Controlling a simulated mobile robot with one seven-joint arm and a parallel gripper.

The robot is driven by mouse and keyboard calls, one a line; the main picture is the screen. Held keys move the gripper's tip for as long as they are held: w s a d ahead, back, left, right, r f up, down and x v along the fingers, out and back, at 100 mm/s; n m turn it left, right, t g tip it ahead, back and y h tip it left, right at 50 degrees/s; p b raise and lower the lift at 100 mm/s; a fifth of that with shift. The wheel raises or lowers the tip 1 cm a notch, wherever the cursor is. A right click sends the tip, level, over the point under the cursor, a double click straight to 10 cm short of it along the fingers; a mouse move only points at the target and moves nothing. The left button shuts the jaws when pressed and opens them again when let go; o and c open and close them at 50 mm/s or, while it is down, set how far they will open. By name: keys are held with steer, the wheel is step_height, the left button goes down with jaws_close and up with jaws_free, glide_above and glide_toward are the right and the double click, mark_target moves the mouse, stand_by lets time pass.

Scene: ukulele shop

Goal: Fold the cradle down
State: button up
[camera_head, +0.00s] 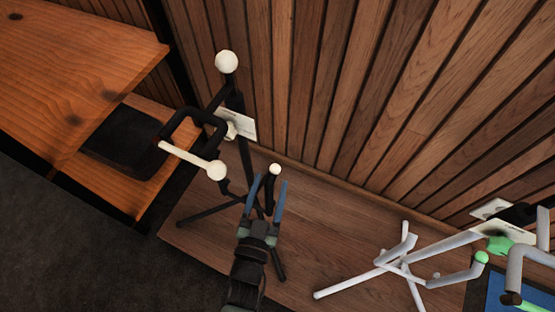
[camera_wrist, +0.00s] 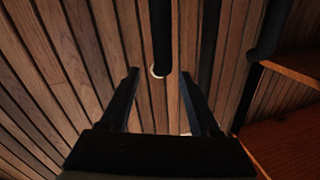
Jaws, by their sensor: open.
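A black stand (camera_head: 235,100) with cream ends stands on the wooden platform by the slatted wall. One cream-tipped bar (camera_head: 185,155) points left. Another arm ends in a cream ball (camera_head: 274,170). My gripper (camera_head: 269,182) is open and empty, its fingers to either side of that arm just below the ball. In the wrist view a black rod (camera_wrist: 161,35) with a pale tip hangs between the fingertips (camera_wrist: 158,73), apart from both. Whether the fingers touch the arm in depth I cannot tell.
A wooden table (camera_head: 75,55) and a lower shelf with a dark pad (camera_head: 125,140) are at the left. A white card (camera_head: 238,123) sits behind the black stand.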

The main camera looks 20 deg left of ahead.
steer(key=w+a+b, duration=0.1)
steer(key=w+b, duration=0.1)
steer(key=w, duration=0.5)
steer(key=shift+w+a, duration=0.15)
steer(key=shift+w, duration=0.25)
steer(key=shift+c, duration=0.3)
jaws_close()
stand_by(0.7)
